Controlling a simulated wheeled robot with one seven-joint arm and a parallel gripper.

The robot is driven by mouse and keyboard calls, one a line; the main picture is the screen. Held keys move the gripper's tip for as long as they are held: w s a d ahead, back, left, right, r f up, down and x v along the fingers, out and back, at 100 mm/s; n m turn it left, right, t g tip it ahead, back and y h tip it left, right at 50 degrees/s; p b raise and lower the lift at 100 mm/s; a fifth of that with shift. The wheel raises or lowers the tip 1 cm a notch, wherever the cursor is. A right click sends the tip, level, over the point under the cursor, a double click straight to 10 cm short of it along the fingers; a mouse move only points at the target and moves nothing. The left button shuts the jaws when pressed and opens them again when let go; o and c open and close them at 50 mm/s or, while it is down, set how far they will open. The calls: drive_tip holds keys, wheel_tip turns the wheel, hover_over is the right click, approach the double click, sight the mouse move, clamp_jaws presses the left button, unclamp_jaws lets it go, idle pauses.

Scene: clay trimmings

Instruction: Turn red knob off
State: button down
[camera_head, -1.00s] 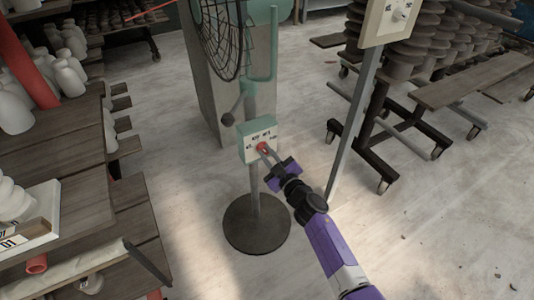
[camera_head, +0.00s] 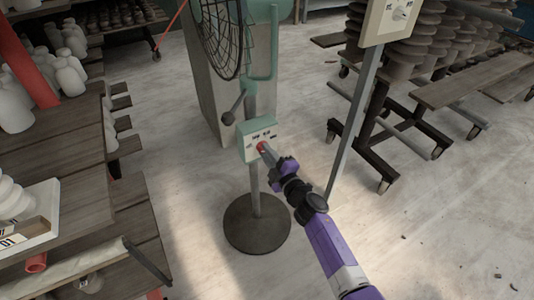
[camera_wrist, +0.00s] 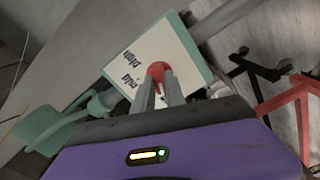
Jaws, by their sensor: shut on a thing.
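The red knob (camera_head: 262,146) is on the pale face of a green control box (camera_head: 249,151) on a fan stand. In the wrist view the red knob (camera_wrist: 159,69) sits between my fingertips, in front of the box's white panel (camera_wrist: 165,52) with black lettering. My gripper (camera_head: 267,151) is shut on the knob, and it also shows in the wrist view (camera_wrist: 160,78). The knob's pointer and the exact setting cannot be read, as the fingers cover part of it.
The fan's wire cage (camera_head: 222,38) is above the box, and its round dark base (camera_head: 257,224) is on the floor. A grey post with a white switch box (camera_head: 388,18) stands to the right. Shelves with white bottles (camera_head: 68,75) are at left.

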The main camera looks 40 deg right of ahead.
idle(0.4)
drive_tip(key=c, duration=1.4)
unclamp_jaws()
drive_tip(key=shift+s, duration=0.1)
drive_tip(key=p+v, duration=0.1)
drive_tip(key=v, duration=0.6)
drive_tip(key=shift+s+a, duration=0.15)
drive_tip(key=shift+s, duration=0.2)
